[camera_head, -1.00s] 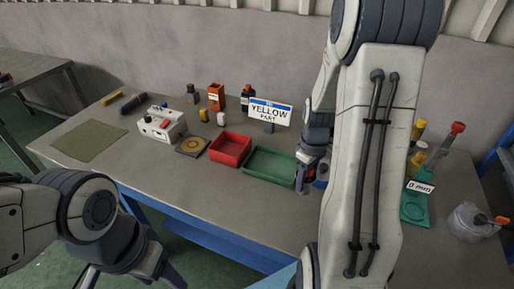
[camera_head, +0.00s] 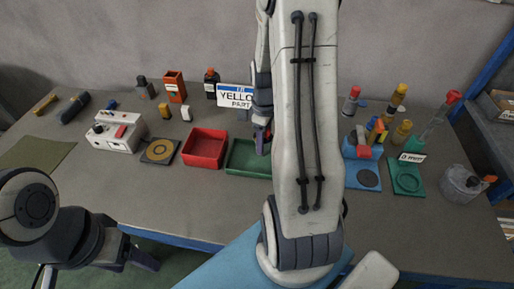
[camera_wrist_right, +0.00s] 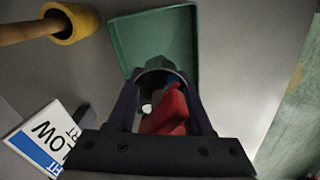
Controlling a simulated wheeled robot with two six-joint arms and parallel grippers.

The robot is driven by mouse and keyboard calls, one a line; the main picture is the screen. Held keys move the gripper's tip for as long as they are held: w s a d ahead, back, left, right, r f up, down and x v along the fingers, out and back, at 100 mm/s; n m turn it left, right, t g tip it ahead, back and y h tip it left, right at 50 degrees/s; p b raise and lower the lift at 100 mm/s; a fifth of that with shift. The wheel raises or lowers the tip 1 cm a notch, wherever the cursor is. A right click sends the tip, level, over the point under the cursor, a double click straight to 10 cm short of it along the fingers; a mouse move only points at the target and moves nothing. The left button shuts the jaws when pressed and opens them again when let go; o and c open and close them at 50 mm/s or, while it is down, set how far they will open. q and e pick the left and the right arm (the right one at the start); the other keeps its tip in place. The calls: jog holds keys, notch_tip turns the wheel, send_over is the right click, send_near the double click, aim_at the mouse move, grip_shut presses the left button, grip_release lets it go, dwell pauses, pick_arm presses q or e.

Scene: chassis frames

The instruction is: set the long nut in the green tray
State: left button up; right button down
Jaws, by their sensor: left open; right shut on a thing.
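The green tray (camera_head: 236,170) lies on the bench just right of the red tray, partly hidden by my right arm. It also shows in the right wrist view (camera_wrist_right: 190,25), beyond my fingertips, and its visible floor looks empty. My right gripper (camera_head: 262,145) is over the tray's right part. In the right wrist view it is shut on a dark faceted piece, apparently the long nut (camera_wrist_right: 157,66), overlapping the tray's near edge. Height above the tray is hard to tell. Red and blue shapes show between the fingers. My left gripper (camera_head: 142,258) is open, low before the bench.
The red tray (camera_head: 204,148) stands close left of the green tray. A "YELLOW PART" sign (camera_head: 234,97) stands behind it. A blue fixture (camera_head: 366,174), green fixture (camera_head: 407,178) and grey pot (camera_head: 460,184) are at the right. Bench front is mostly clear.

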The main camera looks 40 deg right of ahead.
jog(key=shift+w+a+f, duration=0.5)
jog(key=shift+w, duration=0.3)
jog(key=shift+f+p, duration=0.35)
jog(key=shift+f, duration=1.7)
jog(key=shift+f, duration=0.1)
jog(key=shift+f, duration=0.15)
jog(key=shift+c, duration=1.5)
grip_release()
jog(key=shift+r, duration=0.2)
